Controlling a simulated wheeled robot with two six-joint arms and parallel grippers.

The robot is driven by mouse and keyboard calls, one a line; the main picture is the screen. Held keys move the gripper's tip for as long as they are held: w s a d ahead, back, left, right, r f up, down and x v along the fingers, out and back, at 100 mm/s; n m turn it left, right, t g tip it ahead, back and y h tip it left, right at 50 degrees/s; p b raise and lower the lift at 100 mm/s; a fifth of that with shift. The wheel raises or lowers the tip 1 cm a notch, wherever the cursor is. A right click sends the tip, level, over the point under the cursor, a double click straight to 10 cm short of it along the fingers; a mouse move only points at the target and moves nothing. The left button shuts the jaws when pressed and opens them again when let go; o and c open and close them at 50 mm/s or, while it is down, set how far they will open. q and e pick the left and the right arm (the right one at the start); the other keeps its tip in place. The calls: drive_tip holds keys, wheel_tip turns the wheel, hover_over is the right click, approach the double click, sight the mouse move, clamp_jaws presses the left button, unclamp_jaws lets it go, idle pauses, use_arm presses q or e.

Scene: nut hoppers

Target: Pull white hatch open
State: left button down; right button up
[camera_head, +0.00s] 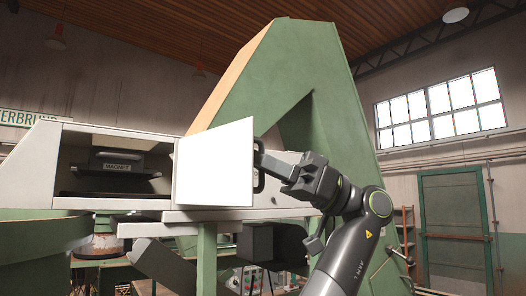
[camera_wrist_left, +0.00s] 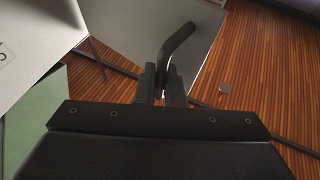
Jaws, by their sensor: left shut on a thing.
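The white hatch (camera_head: 214,165) stands swung out from the white housing (camera_head: 34,165), leaving a dark opening to its left. A black bar handle (camera_head: 259,181) is on the hatch's right edge. My left gripper (camera_head: 264,163) reaches it from the right and is shut on this handle. In the left wrist view the gripper fingers (camera_wrist_left: 161,85) close around the lower end of the dark, bent handle (camera_wrist_left: 178,40), with the pale hatch (camera_wrist_left: 135,30) behind. My right gripper is not in view.
Inside the opening is a dark unit with a MAGNET label (camera_head: 117,166). A large green A-shaped frame (camera_head: 270,75) rises behind the hatch. A dark box (camera_head: 273,243) and green posts stand below. A green door (camera_head: 455,230) is at the far right.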

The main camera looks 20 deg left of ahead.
use_arm(q)
drive_tip(key=shift+w+d+n+g+h, duration=0.1)
drive_tip(key=shift+w+n+g+h, duration=0.35)
drive_tip(key=shift+g, duration=0.25)
drive_tip(key=c, duration=1.8)
unclamp_jaws()
